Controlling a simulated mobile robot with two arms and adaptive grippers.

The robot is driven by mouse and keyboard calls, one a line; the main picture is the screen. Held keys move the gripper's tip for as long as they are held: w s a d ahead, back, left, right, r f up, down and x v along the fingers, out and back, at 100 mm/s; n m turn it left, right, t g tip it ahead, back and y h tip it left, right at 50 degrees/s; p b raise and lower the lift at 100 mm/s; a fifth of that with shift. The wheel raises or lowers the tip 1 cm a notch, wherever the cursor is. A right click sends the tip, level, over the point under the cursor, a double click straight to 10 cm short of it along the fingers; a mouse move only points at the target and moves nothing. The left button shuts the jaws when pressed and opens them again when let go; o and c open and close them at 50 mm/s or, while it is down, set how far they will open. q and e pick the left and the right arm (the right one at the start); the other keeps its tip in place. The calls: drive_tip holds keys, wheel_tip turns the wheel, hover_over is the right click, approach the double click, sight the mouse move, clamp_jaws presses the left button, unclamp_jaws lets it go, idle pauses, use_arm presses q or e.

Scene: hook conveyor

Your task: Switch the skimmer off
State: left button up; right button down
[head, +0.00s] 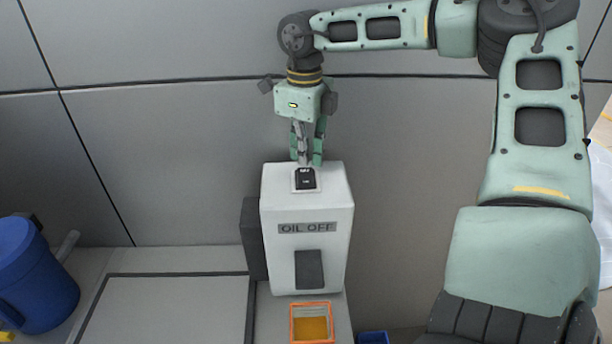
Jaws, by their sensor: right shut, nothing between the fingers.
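The skimmer is a white box (307,258) with a label reading "OIL OFF" (306,228) on its front and a dark panel (309,269) below it. A small black rocker switch (305,179) sits in a pale plate on its top face. My right gripper (309,164) points down over the top of the box, its fingers shut and empty. The fingertips are right at the far edge of the switch; I cannot tell whether they touch it. My left gripper is not in view.
An orange-rimmed tray (311,307) with amber contents stands in front of the box. A blue barrel (36,275) stands at the left, and a blue container (373,338) shows at the bottom edge. A grey panelled wall (170,150) is behind the box.

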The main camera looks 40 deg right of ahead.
sight(305, 171)
drive_tip(key=shift+f+b, duration=1)
drive_tip(key=shift+f, duration=0.15)
idle(0.7)
drive_tip(key=shift+r, duration=0.15)
drive_tip(key=shift+r+p, duration=2.15)
drive_tip(key=shift+r, duration=1.3)
drive_tip(key=shift+s+f, duration=0.1)
